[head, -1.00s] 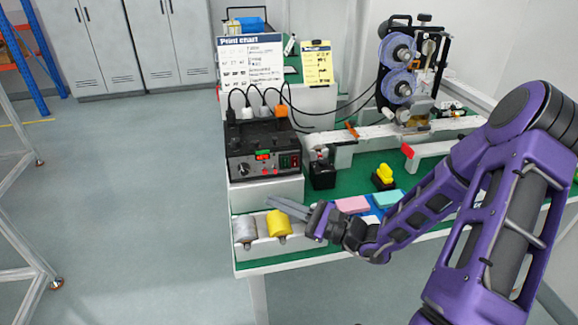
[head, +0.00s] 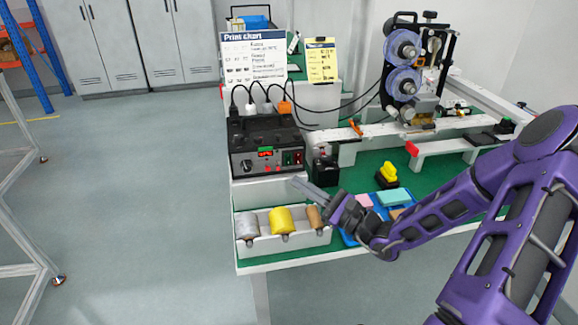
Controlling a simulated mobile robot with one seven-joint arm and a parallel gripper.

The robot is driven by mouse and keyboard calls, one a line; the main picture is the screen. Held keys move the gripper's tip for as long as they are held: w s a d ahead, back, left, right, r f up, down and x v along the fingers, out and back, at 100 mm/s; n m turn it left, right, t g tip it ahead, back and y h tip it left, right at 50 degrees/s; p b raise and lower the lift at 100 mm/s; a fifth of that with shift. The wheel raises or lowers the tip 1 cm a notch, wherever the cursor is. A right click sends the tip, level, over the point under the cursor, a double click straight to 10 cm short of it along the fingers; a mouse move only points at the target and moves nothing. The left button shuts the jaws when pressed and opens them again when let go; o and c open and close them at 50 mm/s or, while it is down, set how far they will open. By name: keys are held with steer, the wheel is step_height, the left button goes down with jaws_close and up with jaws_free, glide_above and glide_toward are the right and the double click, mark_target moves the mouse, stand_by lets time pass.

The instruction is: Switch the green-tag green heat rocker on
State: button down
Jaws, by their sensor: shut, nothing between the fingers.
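The black control box (head: 266,146) stands on a white block at the left of the green-topped bench. Its front has a lit red display with a green tag (head: 265,152), a knob, small red buttons and a green rocker (head: 287,158) near the right end. A darker red part sits beside the rocker. The rocker is too small to tell which way it is tipped. My gripper (head: 296,183) is shut and empty. Its fingertips show just below the rocker in the picture, in front of the white block, apart from the rocker as seen.
A black block (head: 325,171) stands right of the control box. A blue tray (head: 350,239) with coloured pads and a yellow-handled stamp (head: 388,174) are further right. Cables rise behind the box.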

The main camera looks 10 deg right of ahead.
steer(key=shift+w+f+b, duration=0.25)
steer(key=shift+w+b, duration=0.05)
steer(key=shift+w, duration=1.25)
steer(key=shift+w+f+b, duration=0.2)
steer(key=shift+w+b, duration=0.1)
steer(key=shift+w, duration=1.2)
steer(key=shift+w, duration=0.1)
steer(key=shift+w+f, duration=0.1)
steer(key=shift+w, duration=0.2)
steer(key=shift+w, duration=0.35)
steer(key=shift+s, duration=0.15)
steer(key=shift+s+p, duration=0.55)
steer(key=shift+s, duration=0.05)
steer(key=shift+s+r+p, duration=0.25)
steer(key=shift+s+p, duration=0.25)
steer(key=shift+s, duration=0.75)
steer(key=shift+s+r+p, duration=0.25)
steer(key=shift+s+p, duration=0.25)
steer(key=shift+s, duration=0.75)
